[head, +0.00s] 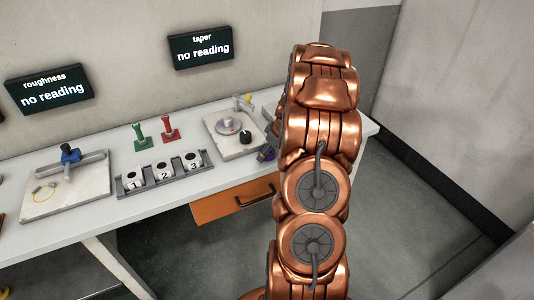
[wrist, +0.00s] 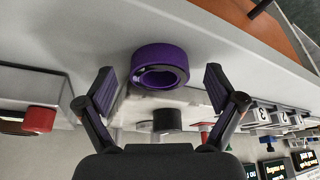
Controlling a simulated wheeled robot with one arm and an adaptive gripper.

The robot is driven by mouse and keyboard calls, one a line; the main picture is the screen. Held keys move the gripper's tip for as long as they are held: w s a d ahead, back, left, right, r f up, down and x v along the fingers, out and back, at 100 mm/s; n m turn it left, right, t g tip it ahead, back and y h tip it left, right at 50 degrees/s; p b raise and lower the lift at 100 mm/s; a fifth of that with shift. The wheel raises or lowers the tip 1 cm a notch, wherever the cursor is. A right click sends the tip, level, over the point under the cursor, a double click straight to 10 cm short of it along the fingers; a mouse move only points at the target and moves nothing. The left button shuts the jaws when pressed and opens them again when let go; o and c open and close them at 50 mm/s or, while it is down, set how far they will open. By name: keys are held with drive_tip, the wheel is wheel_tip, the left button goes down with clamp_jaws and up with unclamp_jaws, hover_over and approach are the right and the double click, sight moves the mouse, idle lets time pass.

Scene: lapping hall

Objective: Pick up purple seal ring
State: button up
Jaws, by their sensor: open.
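The purple seal ring (wrist: 160,57) sits on the pale worktop in the wrist view, its round hole facing the camera. My gripper (wrist: 160,76) is open and empty in the wrist view, one dark finger on each side of the ring with a gap on both sides. I cannot tell whether the fingertips are level with the ring.
A white plate with a metal disc and black knob (head: 245,136) stands close behind the ring. A grey rack (head: 166,178) with numbered cups, green (head: 141,138) and red (head: 169,130) stands, and a stone slab (head: 68,190) are further left. An orange drawer (head: 232,202) is below.

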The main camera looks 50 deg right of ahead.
drive_tip(key=c, duration=1.3)
drive_tip(key=shift+o, duration=0.2)
drive_tip(key=shift+r, duration=0.1)
